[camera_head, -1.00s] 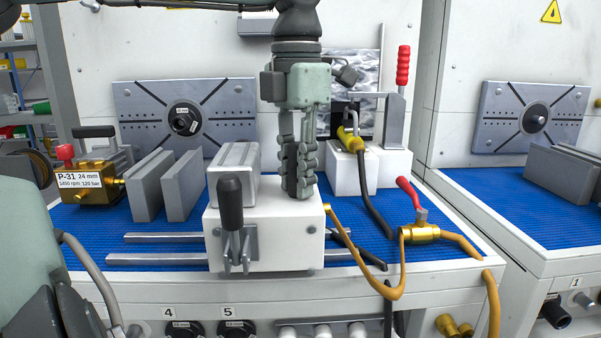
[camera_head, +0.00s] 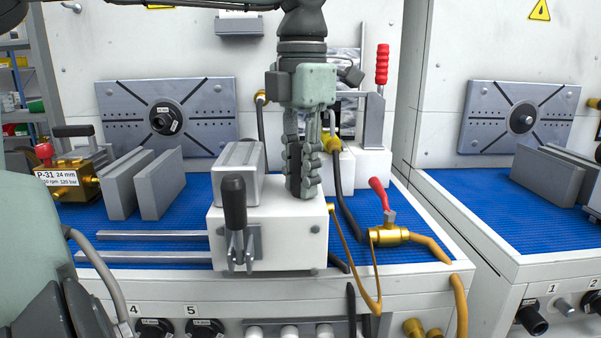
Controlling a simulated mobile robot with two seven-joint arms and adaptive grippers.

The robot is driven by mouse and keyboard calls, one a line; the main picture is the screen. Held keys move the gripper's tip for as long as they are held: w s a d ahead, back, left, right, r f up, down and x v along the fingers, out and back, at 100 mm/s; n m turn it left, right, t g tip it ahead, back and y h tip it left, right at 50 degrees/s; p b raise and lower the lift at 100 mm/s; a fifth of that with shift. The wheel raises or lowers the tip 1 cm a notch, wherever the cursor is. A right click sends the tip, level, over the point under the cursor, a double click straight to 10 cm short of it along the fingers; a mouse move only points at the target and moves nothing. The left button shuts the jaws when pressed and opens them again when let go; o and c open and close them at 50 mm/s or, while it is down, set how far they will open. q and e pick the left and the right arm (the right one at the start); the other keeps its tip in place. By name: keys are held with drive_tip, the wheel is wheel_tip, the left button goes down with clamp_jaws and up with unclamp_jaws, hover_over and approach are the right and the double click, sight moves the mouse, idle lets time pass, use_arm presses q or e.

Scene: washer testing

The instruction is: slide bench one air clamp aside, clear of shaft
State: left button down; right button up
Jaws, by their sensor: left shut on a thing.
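The air clamp is a white block (camera_head: 267,254) with a grey cylinder body (camera_head: 237,175) and a black-handled lever (camera_head: 234,204) on its front. It sits on bench one at the right part of two metal rails (camera_head: 150,257). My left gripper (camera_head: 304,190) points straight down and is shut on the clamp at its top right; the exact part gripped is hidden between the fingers. The shaft hub (camera_head: 166,118), on a grey wall plate (camera_head: 215,135), lies behind and left of the clamp, with a visible gap in this view. My right gripper is not in view.
Right of the clamp are a brass valve (camera_head: 390,234) with a red lever, a hanging orange hose (camera_head: 460,303) and a white block (camera_head: 372,165) behind. Grey plates (camera_head: 160,185) and a brass pump (camera_head: 72,183) stand left.

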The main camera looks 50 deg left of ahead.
use_arm(q)
drive_tip(key=c, duration=1.3)
unclamp_jaws()
drive_tip(key=shift+w+d, duration=0.2)
drive_tip(key=shift+w, duration=0.05)
drive_tip(key=shift+s+r, duration=0.1)
drive_tip(key=shift+r, duration=5.9)
